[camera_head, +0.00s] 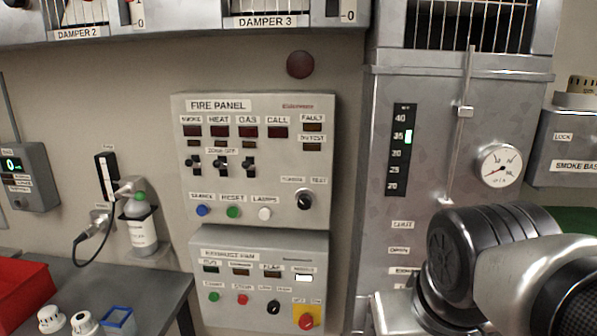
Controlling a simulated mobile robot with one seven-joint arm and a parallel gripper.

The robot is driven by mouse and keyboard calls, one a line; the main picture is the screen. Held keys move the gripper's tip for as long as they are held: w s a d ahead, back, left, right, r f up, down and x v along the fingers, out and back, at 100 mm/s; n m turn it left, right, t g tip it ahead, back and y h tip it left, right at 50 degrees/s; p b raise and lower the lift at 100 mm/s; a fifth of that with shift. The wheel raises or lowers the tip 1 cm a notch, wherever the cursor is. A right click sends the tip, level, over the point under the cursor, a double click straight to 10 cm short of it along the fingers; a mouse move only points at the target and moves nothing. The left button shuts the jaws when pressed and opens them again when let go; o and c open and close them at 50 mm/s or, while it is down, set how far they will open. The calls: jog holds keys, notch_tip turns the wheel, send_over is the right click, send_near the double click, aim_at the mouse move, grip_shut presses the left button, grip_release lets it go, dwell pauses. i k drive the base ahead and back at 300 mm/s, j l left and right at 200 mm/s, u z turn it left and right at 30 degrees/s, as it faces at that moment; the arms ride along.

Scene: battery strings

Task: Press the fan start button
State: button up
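The exhaust fan panel (265,325) is a grey box low on the wall, below the fire panel. Its green button (214,297), under a small label that seems to read START, is at the left of the lower row. A red button (242,299) sits just right of it, then a black knob (273,307). A white lit indicator (304,278) shows at the upper right; the other indicators look dark. My arm fills the lower right corner, right of the panel. My gripper's fingers do not show.
The fire panel (320,215) hangs directly above. A red and yellow switch (306,321) is on the fan panel's right. A bench (150,290) at left holds a red bin (22,290), white detectors and a blue box (119,320). A metal duct (455,120) stands at right.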

aim_at(214, 297)
jog(key=u, duration=1)
